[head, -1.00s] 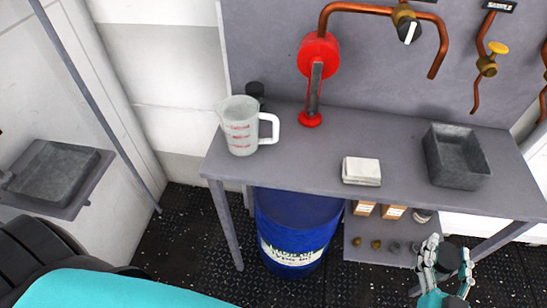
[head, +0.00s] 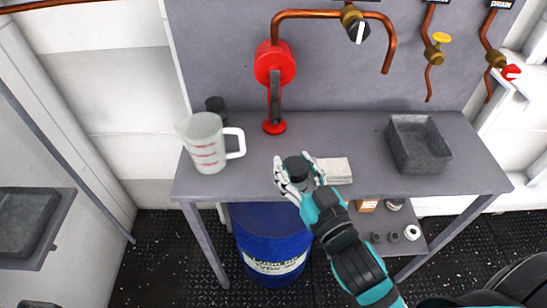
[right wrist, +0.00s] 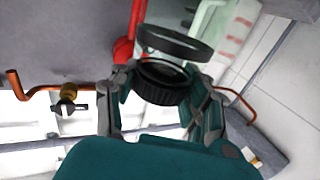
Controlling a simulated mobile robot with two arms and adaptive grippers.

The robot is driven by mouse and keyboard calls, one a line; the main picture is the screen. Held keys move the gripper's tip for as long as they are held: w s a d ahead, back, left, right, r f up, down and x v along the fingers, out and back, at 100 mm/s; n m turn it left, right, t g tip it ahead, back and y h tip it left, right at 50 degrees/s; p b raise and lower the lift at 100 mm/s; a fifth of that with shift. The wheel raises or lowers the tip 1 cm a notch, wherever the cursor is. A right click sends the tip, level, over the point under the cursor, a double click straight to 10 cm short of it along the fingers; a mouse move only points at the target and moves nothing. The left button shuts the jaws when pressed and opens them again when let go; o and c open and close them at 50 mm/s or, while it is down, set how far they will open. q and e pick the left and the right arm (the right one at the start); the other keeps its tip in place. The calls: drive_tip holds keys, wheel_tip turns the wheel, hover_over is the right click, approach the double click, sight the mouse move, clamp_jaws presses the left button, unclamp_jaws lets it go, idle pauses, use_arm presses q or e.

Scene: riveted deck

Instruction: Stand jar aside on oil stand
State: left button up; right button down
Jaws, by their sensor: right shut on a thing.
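My right gripper (head: 297,178) is shut on a small dark-topped jar (head: 296,166), at the front edge of the grey oil stand (head: 335,130). In the head view the fingers hide most of the jar. In the right wrist view the jar's black ribbed part (right wrist: 162,82) sits between the fingers, with a dark ring beyond it. I cannot tell whether the jar touches the stand top. My left gripper is not in view.
A measuring jug (head: 205,145) stands at the stand's left, with a black-topped item (head: 215,104) behind it. A red pump (head: 274,65) is at the back. White pads (head: 337,172) lie right of the gripper, and a grey tray (head: 440,150) farther right. A blue drum (head: 270,230) stands below.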

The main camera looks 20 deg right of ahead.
drive_tip(key=w, duration=0.5)
drive_tip(key=shift+a+r+p, duration=0.1)
drive_tip(key=shift+a+p, duration=0.2)
drive_tip(key=shift+p, duration=0.05)
drive_tip(key=w+f, duration=0.2)
drive_tip(key=f, duration=0.1)
drive_tip(key=w+f, duration=0.1)
drive_tip(key=shift+w+a+f, duration=0.15)
drive_tip(key=shift+w+a, duration=0.2)
drive_tip(key=shift+w, duration=0.05)
drive_tip(key=c, duration=0.7)
unclamp_jaws()
drive_tip(key=shift+f, duration=0.15)
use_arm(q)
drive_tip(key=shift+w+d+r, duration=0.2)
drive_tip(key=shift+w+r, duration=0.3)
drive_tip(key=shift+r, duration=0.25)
use_arm(e)
drive_tip(key=shift+o, duration=0.3)
